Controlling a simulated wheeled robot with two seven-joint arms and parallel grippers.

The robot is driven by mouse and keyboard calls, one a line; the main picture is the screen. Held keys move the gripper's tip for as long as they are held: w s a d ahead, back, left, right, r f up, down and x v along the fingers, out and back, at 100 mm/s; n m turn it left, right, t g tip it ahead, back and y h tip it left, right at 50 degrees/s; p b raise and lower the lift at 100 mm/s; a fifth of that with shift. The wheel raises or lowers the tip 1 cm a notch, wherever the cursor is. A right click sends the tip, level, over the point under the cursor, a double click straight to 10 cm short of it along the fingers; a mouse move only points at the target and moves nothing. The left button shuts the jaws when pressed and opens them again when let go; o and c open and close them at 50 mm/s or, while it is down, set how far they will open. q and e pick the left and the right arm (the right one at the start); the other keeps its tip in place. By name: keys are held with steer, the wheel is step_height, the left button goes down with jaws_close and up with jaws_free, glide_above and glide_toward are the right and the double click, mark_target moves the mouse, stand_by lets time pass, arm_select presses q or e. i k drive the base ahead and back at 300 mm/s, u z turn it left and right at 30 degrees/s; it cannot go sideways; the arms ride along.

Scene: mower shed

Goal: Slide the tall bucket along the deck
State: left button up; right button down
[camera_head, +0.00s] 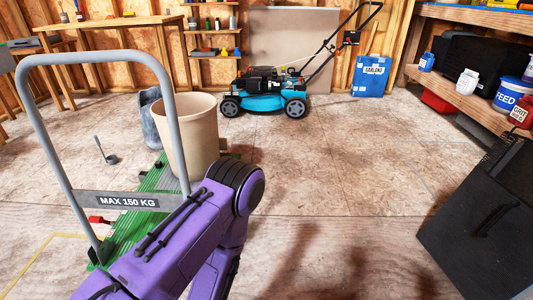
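The tall beige bucket (190,135) stands upright on the green deck (135,225) of a platform trolley. The trolley's grey tube handle (100,57) rises in front of the deck at left, with a plate (128,201) reading "MAX 150 KG". One handle post passes in front of the bucket's left part. A purple arm of mine fills the lower middle, its bend close to the bucket's lower right in the picture; I cannot tell whether they touch. It hides part of the deck. Neither gripper shows.
A grey-blue container (153,122) stands behind the bucket's left side. A red lever (100,220) sticks out by the handle's foot. A blue mower (265,92) stands at the back. A black box (485,220) is at right. Floor between is clear.

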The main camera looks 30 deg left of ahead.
mark_target(198, 115)
steer(key=z, duration=0.05)
steer(key=i, duration=2.1)
steer(key=u, duration=3.15)
